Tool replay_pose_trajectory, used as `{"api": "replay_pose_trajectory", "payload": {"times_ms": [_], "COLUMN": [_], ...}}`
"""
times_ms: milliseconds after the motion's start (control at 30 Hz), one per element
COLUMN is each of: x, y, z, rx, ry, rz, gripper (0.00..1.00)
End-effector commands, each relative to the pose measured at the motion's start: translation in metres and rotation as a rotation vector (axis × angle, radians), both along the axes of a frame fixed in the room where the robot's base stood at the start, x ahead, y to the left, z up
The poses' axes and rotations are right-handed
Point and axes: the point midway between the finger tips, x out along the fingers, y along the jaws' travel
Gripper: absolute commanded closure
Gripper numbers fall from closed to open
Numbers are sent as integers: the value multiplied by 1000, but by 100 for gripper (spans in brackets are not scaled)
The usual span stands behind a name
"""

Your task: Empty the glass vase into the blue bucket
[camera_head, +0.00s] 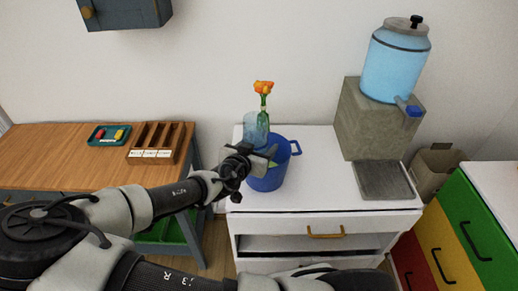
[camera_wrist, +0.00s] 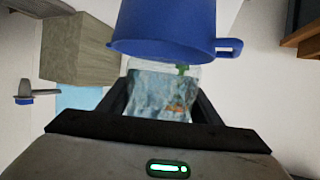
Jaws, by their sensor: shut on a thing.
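The pale blue see-through glass vase (camera_head: 250,129) is in my gripper (camera_head: 266,153), at and above the rim of the blue bucket (camera_head: 266,182). In the wrist view the vase (camera_wrist: 160,92) sits between my two fingers, which are shut on it. It looks near upright in the head view. Its contents cannot be made out. The bucket also shows in the wrist view (camera_wrist: 165,25), close to the vase. My gripper hides part of the bucket's mouth.
The white cabinet top (camera_head: 322,185) is clear right of the bucket.

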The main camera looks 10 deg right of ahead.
Motion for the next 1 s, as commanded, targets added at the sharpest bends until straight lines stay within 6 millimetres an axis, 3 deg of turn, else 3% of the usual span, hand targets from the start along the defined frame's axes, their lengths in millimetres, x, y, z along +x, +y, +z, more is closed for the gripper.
{"api": "replay_pose_trajectory", "payload": {"times_ms": [500,1000], "x": [0,0], "y": [0,0], "z": [40,40], "rx": [1,1], "ry": [0,1], "rz": [0,0], "gripper": [81,81]}}
